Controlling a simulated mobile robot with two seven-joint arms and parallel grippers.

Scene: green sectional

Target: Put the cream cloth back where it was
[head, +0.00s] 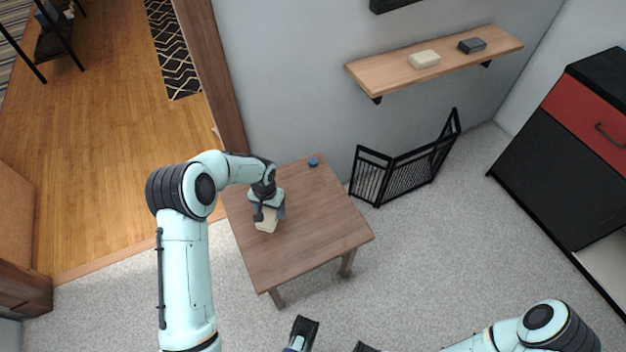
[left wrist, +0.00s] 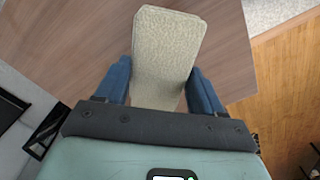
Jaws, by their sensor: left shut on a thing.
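My left gripper (head: 268,207) is over the left part of the small wooden table (head: 310,225). It is shut on a cream block-shaped folded cloth (head: 266,220), whose lower end shows past the fingers. In the left wrist view the cream cloth (left wrist: 168,45) stands out between the two blue fingers (left wrist: 161,85), with the tabletop (left wrist: 90,40) behind it. I cannot tell whether the cloth touches the table. Another cream folded piece (head: 425,59) lies on the wall shelf (head: 400,75).
A dark grey folded piece (head: 472,45) lies on the shelf, right of the cream one. A small blue object (head: 313,162) is at the table's back edge. A black folding screen (head: 408,170) stands against the wall. A red and black cabinet (head: 575,150) is at the right.

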